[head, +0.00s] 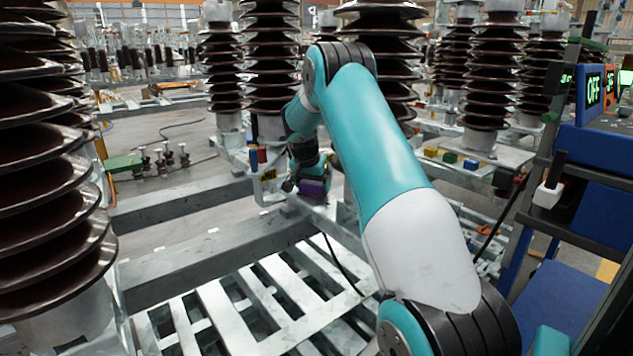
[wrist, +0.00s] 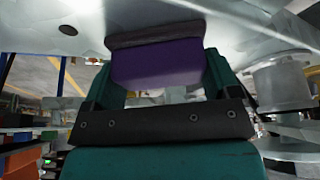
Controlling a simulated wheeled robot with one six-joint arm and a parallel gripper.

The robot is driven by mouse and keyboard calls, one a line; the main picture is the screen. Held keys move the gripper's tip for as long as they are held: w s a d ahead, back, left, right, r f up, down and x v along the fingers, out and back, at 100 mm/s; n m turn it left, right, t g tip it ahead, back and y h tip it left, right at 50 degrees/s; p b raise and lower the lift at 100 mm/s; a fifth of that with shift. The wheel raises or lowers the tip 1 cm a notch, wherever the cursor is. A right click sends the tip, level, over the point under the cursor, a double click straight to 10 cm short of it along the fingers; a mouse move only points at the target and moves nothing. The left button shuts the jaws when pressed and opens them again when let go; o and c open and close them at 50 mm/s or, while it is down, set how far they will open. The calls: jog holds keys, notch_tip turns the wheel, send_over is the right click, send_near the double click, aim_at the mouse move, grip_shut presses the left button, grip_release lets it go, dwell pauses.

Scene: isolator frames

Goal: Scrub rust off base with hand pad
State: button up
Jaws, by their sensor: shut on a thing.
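My gripper (head: 308,172) is at the far end of my teal arm, low beside the grey metal framework below the insulators. In the wrist view its green fingers (wrist: 162,75) are shut on the hand pad (wrist: 155,63), a purple block with a dark brown scrubbing layer. The pad also shows in the head view (head: 313,187). In the wrist view the brown layer is close against a pale grey metal base surface (wrist: 245,40); I cannot tell whether they touch. A dark round hole shows on that surface. I see no clear rust there.
Brown ribbed insulators (head: 272,60) stand behind the arm, and a large one (head: 40,190) is close on the left. A slatted grey metal frame (head: 235,320) lies in front. A blue cart (head: 590,215) with displays stands at right. Small coloured blocks (head: 450,157) lie on a ledge.

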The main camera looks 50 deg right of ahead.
jog(key=shift+w+a+f, duration=0.1)
jog(key=shift+a+f, duration=0.15)
jog(key=shift+a, duration=0.1)
jog(key=shift+w+r+p, duration=0.1)
jog(key=shift+r+p, duration=0.5)
jog(key=shift+d+r+p, duration=0.1)
jog(key=shift+r+p, duration=1.65)
jog(key=shift+r, duration=0.7)
jog(key=shift+r+p, duration=1.3)
jog(key=shift+r, duration=0.25)
